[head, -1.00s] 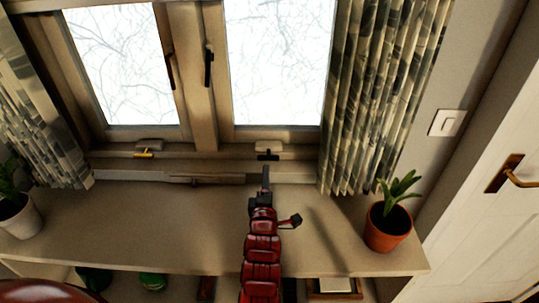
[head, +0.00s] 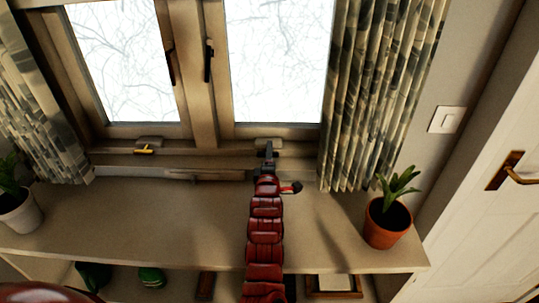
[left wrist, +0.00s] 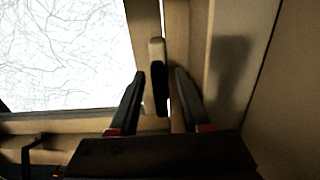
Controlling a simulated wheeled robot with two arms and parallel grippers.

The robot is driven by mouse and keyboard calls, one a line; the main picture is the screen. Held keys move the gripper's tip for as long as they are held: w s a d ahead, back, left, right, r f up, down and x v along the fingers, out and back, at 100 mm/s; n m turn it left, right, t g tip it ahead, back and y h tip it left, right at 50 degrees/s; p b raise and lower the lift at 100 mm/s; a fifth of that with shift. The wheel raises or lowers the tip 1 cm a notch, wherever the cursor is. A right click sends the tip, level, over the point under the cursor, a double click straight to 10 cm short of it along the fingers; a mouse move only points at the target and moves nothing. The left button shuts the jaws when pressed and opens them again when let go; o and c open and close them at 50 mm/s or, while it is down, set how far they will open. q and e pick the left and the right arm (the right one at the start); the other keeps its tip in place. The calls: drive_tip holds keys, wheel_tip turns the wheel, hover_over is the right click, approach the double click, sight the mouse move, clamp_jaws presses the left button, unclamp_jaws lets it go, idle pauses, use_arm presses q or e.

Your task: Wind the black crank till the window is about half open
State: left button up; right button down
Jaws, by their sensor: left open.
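The black crank (left wrist: 160,88) sits on a beige housing (left wrist: 157,50) at the foot of the right window (head: 278,60). In the left wrist view it lies between my spread fingertips, with gaps visible on both sides. My left gripper (head: 268,152) is open and in front of the crank, and hides most of it in the head view. The gripper also shows in the left wrist view (left wrist: 158,85). The right window looks shut in its frame. A yellow crank (head: 144,151) sits below the left window (head: 120,60). My right gripper is not in view.
The sill shelf (head: 150,215) is mostly clear. A terracotta pot plant (head: 387,222) stands at the right, a white pot (head: 20,212) at the left. Patterned curtains (head: 375,100) hang beside the windows. A black window handle (head: 208,62) sits on the middle post.

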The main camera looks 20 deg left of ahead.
use_arm(q)
drive_tip(key=shift+s, duration=0.15)
clamp_jaws()
